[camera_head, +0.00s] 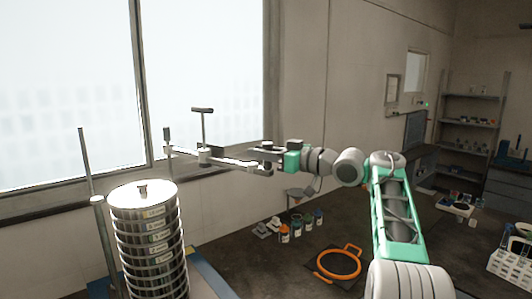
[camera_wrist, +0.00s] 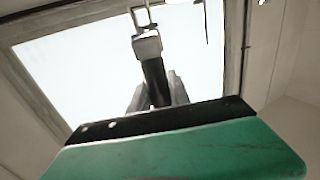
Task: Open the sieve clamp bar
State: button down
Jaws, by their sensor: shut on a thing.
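The sieve stack (camera_head: 150,240) stands upright at the lower left of the head view, with a bright round lid. The clamp bar (camera_head: 190,154) is a thin metal bar with an upright T-handled screw (camera_head: 204,125). It is above and to the right of the stack lid, apart from it and clear of its top. My gripper (camera_head: 258,160) is shut on the bar's right end, reaching in from the right. In the wrist view my gripper (camera_wrist: 155,95) closes around a dark grip, with the bar's grey metal part (camera_wrist: 147,46) beyond it. The exact finger contact is partly hidden.
A tall rod (camera_head: 84,160) and a thicker post (camera_head: 104,240) stand left of the stack. The window (camera_head: 205,60) and wall are behind the bar.

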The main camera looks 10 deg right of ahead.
jog(key=shift+w+d, duration=0.5)
jog(key=c, duration=1.2)
grip_release()
